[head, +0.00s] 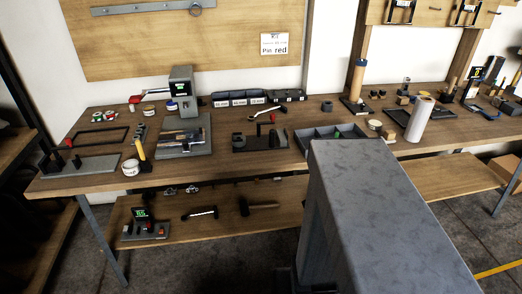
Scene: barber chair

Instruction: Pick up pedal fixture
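No thing in view is labelled as the pedal fixture, and I cannot tell for sure which one it is. A small device with a green display and a red part (146,226) stands on the lower shelf at left. My gripper is not in view.
The wooden workbench (210,168) runs across the view, its lower shelf (225,228) holding a hammer (258,206). A grey divided tray (318,145), a white roll (419,118) and several tools crowd the top. A large grey block, likely mine, hides the lower right.

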